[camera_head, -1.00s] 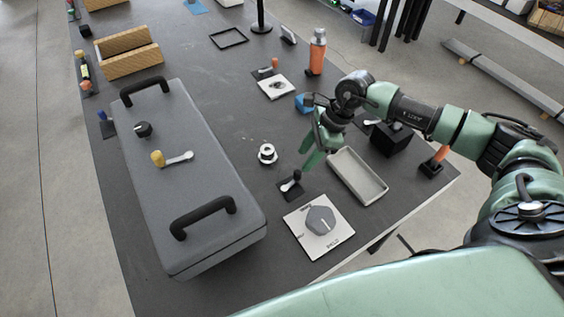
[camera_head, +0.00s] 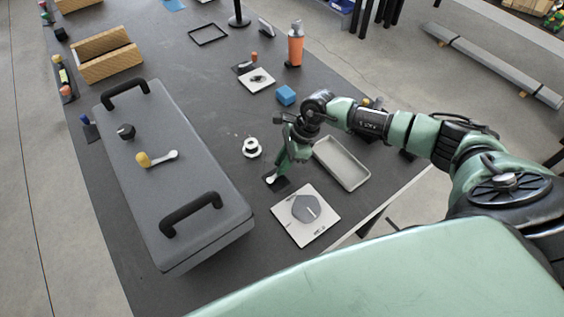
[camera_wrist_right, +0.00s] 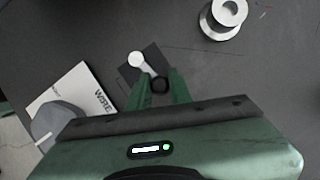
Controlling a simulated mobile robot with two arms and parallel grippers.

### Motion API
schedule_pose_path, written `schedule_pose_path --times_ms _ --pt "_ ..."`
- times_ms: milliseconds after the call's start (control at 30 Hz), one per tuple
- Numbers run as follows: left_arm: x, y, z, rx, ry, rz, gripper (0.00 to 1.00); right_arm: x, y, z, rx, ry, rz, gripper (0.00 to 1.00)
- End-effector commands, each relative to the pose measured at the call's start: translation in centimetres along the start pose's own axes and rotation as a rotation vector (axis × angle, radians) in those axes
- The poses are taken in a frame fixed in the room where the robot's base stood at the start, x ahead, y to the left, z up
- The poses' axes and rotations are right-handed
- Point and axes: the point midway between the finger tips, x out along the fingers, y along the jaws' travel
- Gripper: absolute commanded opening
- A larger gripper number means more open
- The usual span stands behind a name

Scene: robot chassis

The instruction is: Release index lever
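A small lever with a white round knob (camera_head: 271,179) stands on a black plate (camera_head: 280,186) near the table's front right. Its knob (camera_wrist_right: 137,58) also shows in the right wrist view, with a dark round part (camera_wrist_right: 159,85) beside it. My right gripper (camera_head: 283,168) points down right at this lever. In the right wrist view its fingers (camera_wrist_right: 159,84) are apart, one on each side of the dark part; whether they touch it I cannot tell. Another lever, white with an orange knob (camera_head: 144,159), lies on the grey chassis lid. My left gripper is not in view.
The grey chassis (camera_head: 180,185) with black handles stands to the left. A white plate with a grey dial (camera_head: 305,210) lies close in front of the gripper. A grey tray (camera_head: 341,163) is to its right, a white spool (camera_head: 252,147) to its left.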

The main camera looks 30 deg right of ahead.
Motion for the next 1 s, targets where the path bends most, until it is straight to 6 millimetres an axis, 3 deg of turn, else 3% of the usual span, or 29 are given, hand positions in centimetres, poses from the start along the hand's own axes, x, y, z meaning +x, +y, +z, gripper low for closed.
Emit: schedule_pose_path --times_ms 233,533,833,867,900,933,1000 --pt "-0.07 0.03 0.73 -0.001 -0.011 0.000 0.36 -0.06 0.13 -0.06 0.016 0.001 -0.006 0.00" --pt "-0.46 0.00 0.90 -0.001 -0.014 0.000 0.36 -0.24 0.87 -0.43 0.175 0.000 -0.072 0.00" --pt "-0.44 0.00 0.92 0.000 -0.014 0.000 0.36 -0.24 0.84 -0.41 0.187 -0.002 -0.077 0.00" --pt "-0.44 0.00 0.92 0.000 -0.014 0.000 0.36 -0.24 0.84 -0.41 0.187 -0.002 -0.077 0.26" --pt "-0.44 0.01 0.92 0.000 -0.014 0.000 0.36 -0.24 0.84 -0.41 0.186 -0.001 -0.077 0.37" --pt "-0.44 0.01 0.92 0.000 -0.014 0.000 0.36 -0.24 0.84 -0.41 0.186 -0.001 -0.077 0.43" --pt "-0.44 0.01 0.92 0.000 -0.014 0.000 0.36 -0.24 0.84 -0.41 0.186 -0.001 -0.077 0.43"
